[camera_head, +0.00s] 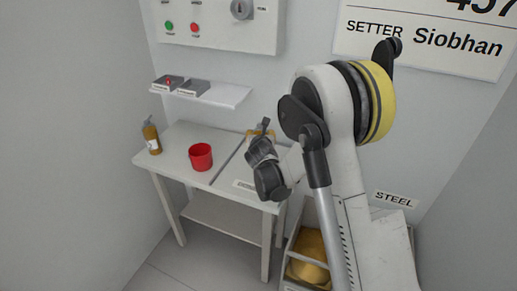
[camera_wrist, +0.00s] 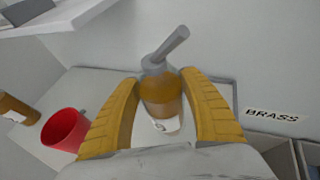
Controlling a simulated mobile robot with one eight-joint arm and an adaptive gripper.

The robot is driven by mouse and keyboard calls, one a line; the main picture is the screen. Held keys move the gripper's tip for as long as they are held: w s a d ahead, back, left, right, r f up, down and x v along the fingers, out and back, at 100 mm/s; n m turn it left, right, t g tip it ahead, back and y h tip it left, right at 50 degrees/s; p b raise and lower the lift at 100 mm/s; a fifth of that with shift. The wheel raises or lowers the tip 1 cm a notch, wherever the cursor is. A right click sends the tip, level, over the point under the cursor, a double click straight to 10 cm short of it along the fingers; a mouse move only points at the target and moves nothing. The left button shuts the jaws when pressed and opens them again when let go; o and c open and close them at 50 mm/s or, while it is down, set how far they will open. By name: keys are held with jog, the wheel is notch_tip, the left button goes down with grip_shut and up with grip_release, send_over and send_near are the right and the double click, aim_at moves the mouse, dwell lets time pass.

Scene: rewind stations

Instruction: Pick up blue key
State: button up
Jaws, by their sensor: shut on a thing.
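No blue key can be made out in either view. My gripper (camera_wrist: 161,80) has its two yellow fingers closed around a bottle (camera_wrist: 160,95) of amber liquid with a grey angled nozzle. The bottle is roughly upright between the fingers, with a pale label low on its front. In the head view my gripper (camera_head: 260,136) is over the right part of the white table (camera_head: 215,131), mostly hidden behind my dark wrist. I cannot tell whether the bottle touches the table.
A red cup (camera_head: 200,157) and a second amber bottle (camera_head: 151,136) stand on the table, left of my gripper. A wall shelf (camera_head: 225,96) holds two dark grey blocks. A panel with buttons (camera_head: 222,22) hangs above. A bin (camera_head: 309,245) with brass-coloured contents is below right.

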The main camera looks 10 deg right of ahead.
jog(key=f, duration=0.1)
jog(key=f+b, duration=0.1)
jog(key=f, duration=0.1)
jog(key=f+b, duration=0.1)
jog(key=shift+w+a+f, duration=0.3)
jog(key=shift+a+f, duration=0.05)
jog(key=shift+r, duration=0.1)
jog(key=o, duration=1.4)
